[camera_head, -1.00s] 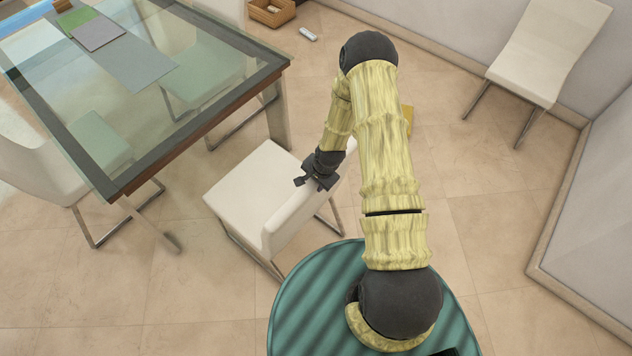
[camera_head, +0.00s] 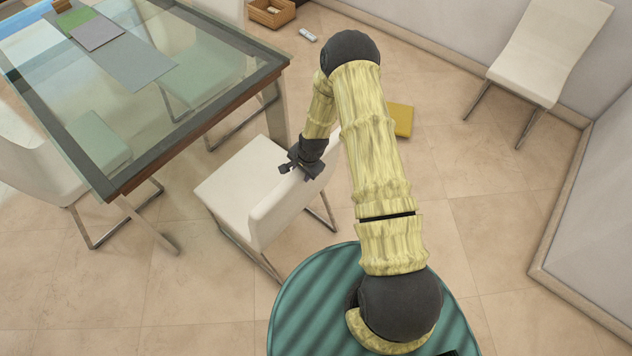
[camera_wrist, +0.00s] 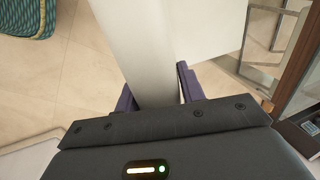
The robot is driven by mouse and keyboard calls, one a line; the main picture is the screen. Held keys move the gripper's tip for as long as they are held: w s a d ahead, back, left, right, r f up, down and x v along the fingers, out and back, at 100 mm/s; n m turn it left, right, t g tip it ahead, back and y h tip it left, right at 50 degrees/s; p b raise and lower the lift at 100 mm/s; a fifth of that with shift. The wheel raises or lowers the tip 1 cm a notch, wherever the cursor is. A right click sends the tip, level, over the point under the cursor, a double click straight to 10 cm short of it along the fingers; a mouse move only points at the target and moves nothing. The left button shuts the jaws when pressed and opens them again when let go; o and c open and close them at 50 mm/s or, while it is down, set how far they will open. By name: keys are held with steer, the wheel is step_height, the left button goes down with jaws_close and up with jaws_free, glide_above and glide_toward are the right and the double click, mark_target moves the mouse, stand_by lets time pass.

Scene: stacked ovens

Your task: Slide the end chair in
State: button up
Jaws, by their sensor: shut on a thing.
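The end chair (camera_head: 245,185) is white with metal legs and stands at the near end of the glass table (camera_head: 190,125), with its seat toward the table and its backrest toward me. A gap of floor shows between the seat and the table's end. My gripper (camera_head: 301,168) is shut on the top edge of the chair's backrest. In the wrist view the two fingers (camera_wrist: 157,95) lie on either side of the white backrest (camera_wrist: 140,50). Part of the backrest is hidden behind my gripper and arm.
Another white chair (camera_head: 30,150) stands at the table's left side, and more show through the glass. A white chair (camera_head: 540,65) stands by the right wall. A yellow object (camera_head: 400,120), a small white item (camera_head: 307,35) and a basket (camera_head: 271,12) lie on the floor.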

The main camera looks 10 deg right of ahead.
steer(key=shift+w+a+b, duration=0.45)
steer(key=shift+w+a, duration=0.55)
steer(key=shift+w, duration=0.3)
steer(key=w+a+b, duration=0.3)
steer(key=w+a, duration=0.2)
steer(key=w, duration=0.2)
steer(key=shift+w+a+b, duration=0.15)
steer(key=shift+b, duration=0.25)
steer(key=w+a+b, duration=0.5)
steer(key=w, duration=0.2)
steer(key=shift+w+a, duration=0.15)
stand_by(0.3)
